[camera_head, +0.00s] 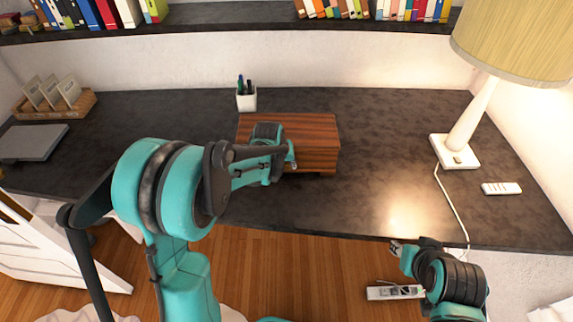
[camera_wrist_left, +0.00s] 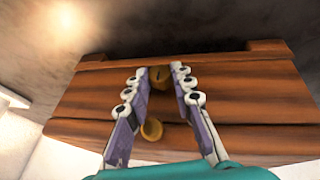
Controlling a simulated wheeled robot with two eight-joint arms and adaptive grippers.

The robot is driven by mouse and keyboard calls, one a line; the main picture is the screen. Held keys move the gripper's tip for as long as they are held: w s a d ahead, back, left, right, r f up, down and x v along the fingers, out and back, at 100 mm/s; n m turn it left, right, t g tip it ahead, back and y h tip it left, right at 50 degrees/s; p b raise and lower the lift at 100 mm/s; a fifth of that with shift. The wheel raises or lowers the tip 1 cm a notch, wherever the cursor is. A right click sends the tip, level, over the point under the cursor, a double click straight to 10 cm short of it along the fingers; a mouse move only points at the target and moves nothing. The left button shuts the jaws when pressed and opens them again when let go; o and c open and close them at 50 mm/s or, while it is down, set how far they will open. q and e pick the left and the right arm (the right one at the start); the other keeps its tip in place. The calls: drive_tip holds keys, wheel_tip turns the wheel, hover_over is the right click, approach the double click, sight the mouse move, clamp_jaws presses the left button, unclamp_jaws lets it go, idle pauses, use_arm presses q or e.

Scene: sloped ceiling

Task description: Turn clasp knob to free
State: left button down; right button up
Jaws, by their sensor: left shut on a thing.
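A reddish-brown wooden box (camera_head: 312,140) stands on the dark desk, its lid down. My left gripper (camera_head: 290,157) is at the box's front. In the left wrist view, its purple fingers (camera_wrist_left: 158,74) are shut around a brass clasp knob (camera_wrist_left: 182,76) on the box's front (camera_wrist_left: 240,105). The knob is partly hidden by the fingers. A second round brass piece (camera_wrist_left: 152,129) shows between the fingers, lower in that view. My right gripper (camera_head: 397,248) is at the desk's front edge, away from the box; its jaws are too small to read.
A white pen cup (camera_head: 246,102) stands behind the box. A lamp (camera_head: 455,151) and a white remote (camera_head: 501,188) are on the right. A wooden card holder (camera_head: 54,112) and grey laptop (camera_head: 32,143) are on the left. The desk between box and lamp is clear.

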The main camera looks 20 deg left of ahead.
use_arm(q)
drive_tip(key=shift+d, duration=0.1)
drive_tip(key=shift+w+d+g+y, duration=0.1)
drive_tip(key=shift+d+g+y, duration=0.15)
drive_tip(key=shift+y, duration=0.75)
drive_tip(key=y, duration=0.1)
drive_tip(key=m+g+y+b, duration=0.1)
drive_tip(key=y, duration=0.3)
drive_tip(key=shift+w+d+f+m, duration=0.15)
drive_tip(key=shift+d+f+m, duration=0.15)
drive_tip(key=shift+d, duration=0.1)
drive_tip(key=y+b, duration=0.1)
drive_tip(key=g+y+b, duration=0.1)
drive_tip(key=shift+d+f+m+y, duration=0.15)
drive_tip(key=shift+d+m+y, duration=0.05)
drive_tip(key=shift+m+y, duration=0.1)
drive_tip(key=y+b, duration=0.2)
drive_tip(key=y, duration=0.1)
drive_tip(key=shift+w+d+f+m+b, duration=0.1)
drive_tip(key=shift+d+f+m+b, duration=0.05)
drive_tip(key=shift+f+m+b, duration=0.2)
drive_tip(key=shift+m+g+y+b, duration=0.3)
drive_tip(key=shift+y+b, duration=0.35)
drive_tip(key=shift+y, duration=0.45)
drive_tip(key=shift+m+y+b, duration=0.25)
drive_tip(key=shift+y+b, duration=0.1)
drive_tip(key=shift+y, duration=0.45)
